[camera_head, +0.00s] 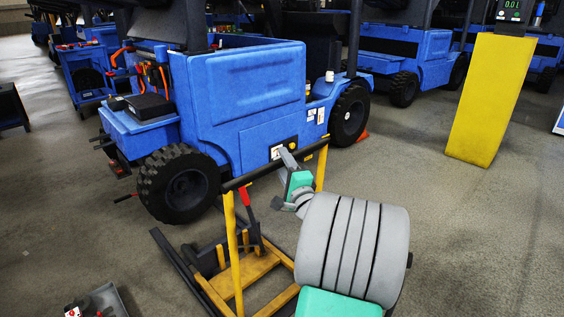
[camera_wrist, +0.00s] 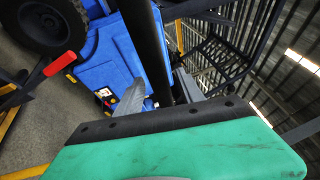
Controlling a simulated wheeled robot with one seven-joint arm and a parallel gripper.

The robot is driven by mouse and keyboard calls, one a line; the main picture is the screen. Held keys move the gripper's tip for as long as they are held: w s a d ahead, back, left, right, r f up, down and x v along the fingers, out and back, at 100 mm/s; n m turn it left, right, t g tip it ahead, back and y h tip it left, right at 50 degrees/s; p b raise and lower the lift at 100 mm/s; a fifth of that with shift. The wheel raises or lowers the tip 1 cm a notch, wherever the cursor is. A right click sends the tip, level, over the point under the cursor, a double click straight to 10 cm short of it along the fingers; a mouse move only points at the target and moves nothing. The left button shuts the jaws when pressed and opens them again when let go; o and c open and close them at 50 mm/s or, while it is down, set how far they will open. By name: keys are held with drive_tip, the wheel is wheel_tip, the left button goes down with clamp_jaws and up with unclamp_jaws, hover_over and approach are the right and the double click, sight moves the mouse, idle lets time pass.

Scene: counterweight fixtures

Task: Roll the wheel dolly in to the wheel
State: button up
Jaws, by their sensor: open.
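The wheel dolly has yellow uprights and a yellow base (camera_head: 248,276), with a black handle bar (camera_head: 250,175) across the top and a red lever (camera_head: 245,195). It stands on the floor in front of the blue truck's black front wheel (camera_head: 185,184), with a gap between them. My gripper (camera_head: 285,157) is at the handle bar, right of its middle. In the wrist view the bar (camera_wrist: 146,40) runs between the two grey fingers (camera_wrist: 158,92), which are apart. I cannot tell whether either finger touches it. The red lever also shows in the wrist view (camera_wrist: 59,64).
The blue truck (camera_head: 240,95) stands behind the dolly. A grey tray (camera_head: 105,300) lies at lower left. Floor right of the truck is clear.

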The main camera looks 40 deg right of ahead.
drive_tip(key=shift+w+d, duration=0.2)
drive_tip(key=shift+w, duration=0.25)
clamp_jaws()
idle(1.1)
